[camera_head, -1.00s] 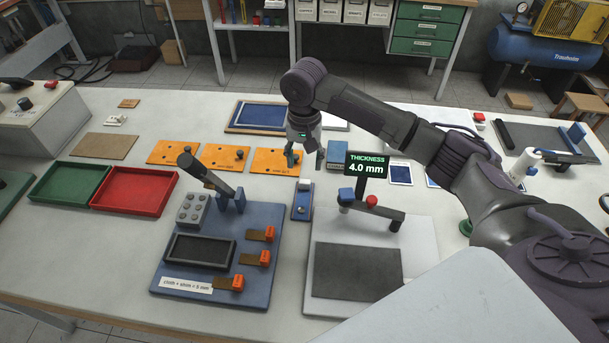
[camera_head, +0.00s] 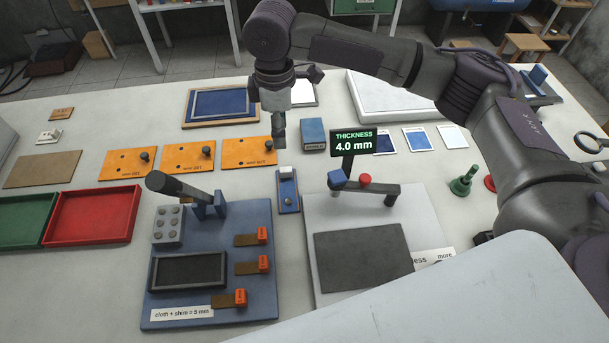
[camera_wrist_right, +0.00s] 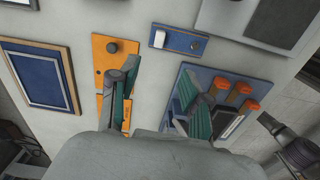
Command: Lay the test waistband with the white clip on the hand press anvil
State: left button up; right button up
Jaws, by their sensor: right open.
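My right gripper (camera_head: 279,132) is open and empty, pointing down near the right edge of the third orange plate (camera_head: 246,152). In the right wrist view its two green-lined fingers (camera_wrist_right: 158,100) stand apart. A short blue strip with a white block at its far end (camera_head: 288,192) lies on the table in front of the gripper; it looks like the waistband with the white clip, though I cannot be sure. It also shows in the right wrist view (camera_wrist_right: 183,43). The hand press (camera_head: 262,213) has a blue base, a raised black lever and a dark framed rectangle. My left gripper is not in view.
Orange-tipped shims (camera_head: 250,267) lie on the press base. A thickness gauge (camera_head: 365,188) reading 4.0 mm stands to its right, a small blue box (camera_head: 313,134) behind. Red (camera_head: 94,240) and green (camera_head: 22,246) trays are at left. A narrow strip of table is clear around the blue strip.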

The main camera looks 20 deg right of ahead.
jog(key=n+p, duration=0.1)
send_over(286, 169)
jog(key=f, duration=0.5)
jog(key=shift+s+a+f, duration=0.15)
jog(key=shift+s+f, duration=0.05)
jog(key=shift+s, duration=0.2)
notch_tip(286, 169, down, 2)
jog(key=shift+w+f, duration=0.1)
jog(key=shift+f, duration=0.1)
jog(key=shift+w+f+p, duration=0.15)
jog(key=shift+f+p, duration=0.6)
jog(key=shift+f, duration=0.2)
notch_tip(286, 169, down, 3)
jog(key=shift+w+r+p, duration=0.15)
jog(key=shift+r+p, duration=0.05)
jog(key=shift+p, duration=0.25)
jog(key=shift+f, duration=0.65)
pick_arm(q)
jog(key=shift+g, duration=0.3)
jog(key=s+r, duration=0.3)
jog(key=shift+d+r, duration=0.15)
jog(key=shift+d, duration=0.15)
pick_arm(e)
grip_shut()
